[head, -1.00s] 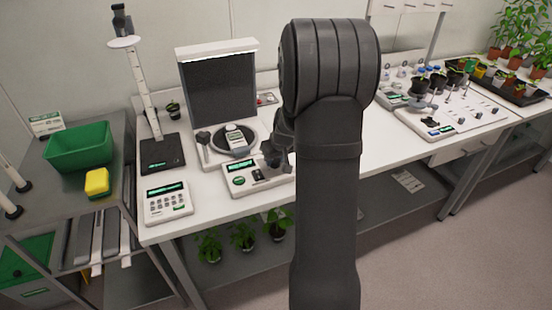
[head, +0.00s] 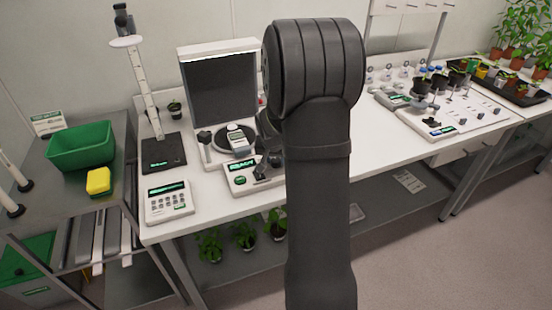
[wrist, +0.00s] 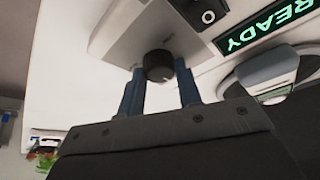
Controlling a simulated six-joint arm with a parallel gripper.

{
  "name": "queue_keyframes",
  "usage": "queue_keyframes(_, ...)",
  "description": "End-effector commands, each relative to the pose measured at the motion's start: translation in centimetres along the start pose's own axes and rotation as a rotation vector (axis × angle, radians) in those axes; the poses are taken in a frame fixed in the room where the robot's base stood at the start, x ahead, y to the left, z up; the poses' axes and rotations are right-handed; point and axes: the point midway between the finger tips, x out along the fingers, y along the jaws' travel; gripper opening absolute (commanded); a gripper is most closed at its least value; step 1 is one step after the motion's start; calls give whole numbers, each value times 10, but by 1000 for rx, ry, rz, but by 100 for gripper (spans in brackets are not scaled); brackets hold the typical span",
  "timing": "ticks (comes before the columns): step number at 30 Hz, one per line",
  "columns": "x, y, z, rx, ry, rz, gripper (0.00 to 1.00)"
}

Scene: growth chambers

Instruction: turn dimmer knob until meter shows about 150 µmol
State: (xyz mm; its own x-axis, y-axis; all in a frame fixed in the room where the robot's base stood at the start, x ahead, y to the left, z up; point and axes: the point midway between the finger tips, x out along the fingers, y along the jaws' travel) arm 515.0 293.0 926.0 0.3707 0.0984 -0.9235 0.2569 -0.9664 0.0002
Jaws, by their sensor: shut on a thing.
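The dark round dimmer knob (wrist: 158,64) is on a light console in the wrist view. My gripper (wrist: 159,76) has its two blue fingers on either side of the knob, shut on it. The console (head: 237,190) stands on the bench in the head view, where my gripper (head: 265,168) reaches its right part and hides the knob. The console's green display (wrist: 268,22) reads READY in the wrist view. A grey and white handheld meter (head: 237,139) lies on the round dark plate behind the console; its reading is too small to make out.
A dark panel under a white lamp hood (head: 218,50) stands behind the plate. A keypad box (head: 168,203) is left of the console, and a stand with a black base (head: 163,155) is behind it. My arm hides the middle of the bench.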

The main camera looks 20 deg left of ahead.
Motion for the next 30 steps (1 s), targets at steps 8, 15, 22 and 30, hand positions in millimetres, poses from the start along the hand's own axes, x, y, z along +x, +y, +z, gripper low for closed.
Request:
queue_keyframes(8,0,0,1,14,-3,7,9)
queue_keyframes(15,0,0,1,14,-3,6,34)
queue_keyframes(22,0,0,1,14,-2,6,53)
queue_keyframes(30,-6,0,0,14,0,5,53)
